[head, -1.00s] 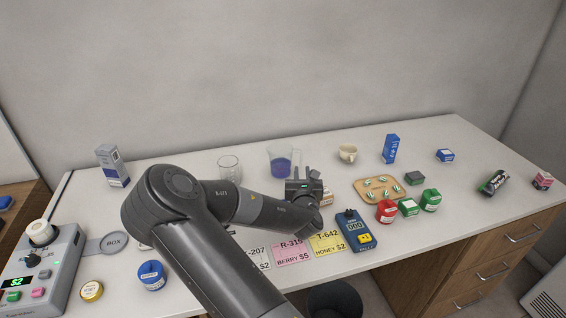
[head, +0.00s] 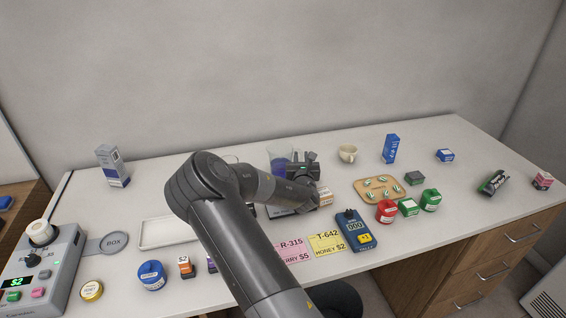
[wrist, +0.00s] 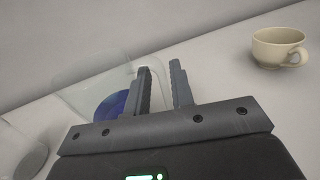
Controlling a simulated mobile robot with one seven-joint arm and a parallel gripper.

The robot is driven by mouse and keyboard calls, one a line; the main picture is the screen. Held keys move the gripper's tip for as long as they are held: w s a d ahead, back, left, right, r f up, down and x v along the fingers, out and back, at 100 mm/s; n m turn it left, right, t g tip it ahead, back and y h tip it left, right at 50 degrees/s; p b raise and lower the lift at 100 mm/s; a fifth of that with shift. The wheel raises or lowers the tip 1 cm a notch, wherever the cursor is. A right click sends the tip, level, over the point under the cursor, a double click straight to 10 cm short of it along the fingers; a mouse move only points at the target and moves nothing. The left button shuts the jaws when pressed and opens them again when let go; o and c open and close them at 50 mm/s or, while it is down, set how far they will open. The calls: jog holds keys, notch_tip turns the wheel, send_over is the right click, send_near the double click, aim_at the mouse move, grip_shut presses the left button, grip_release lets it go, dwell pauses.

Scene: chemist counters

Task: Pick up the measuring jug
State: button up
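The measuring jug (head: 279,159) is a clear vessel with blue-purple liquid, standing upright on the counter and partly hidden behind my gripper in the head view. In the wrist view the jug (wrist: 85,92) is just beyond and left of my fingers, its liquid showing behind the left finger. My gripper (head: 301,157) is low over the counter at the jug's near right side. I cannot tell whether a finger touches the jug.
A cream cup (head: 348,153) stands to the right of the jug; it also shows in the wrist view (wrist: 279,47). A blue box (head: 390,148) and a wooden board (head: 363,188) with small items are farther right. A clear glass (wrist: 22,150) is at left.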

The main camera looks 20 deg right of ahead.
jog(key=shift+w, duration=0.15)
grip_shut()
jog(key=shift+r, duration=0.25)
dwell(0.5)
jog(key=shift+r, duration=0.85)
jog(key=s+d+r, duration=0.7)
jog(key=d+r, duration=0.1)
jog(key=shift+s+d+r, duration=0.3)
jog(key=shift+s+r, duration=0.1)
dwell(0.3)
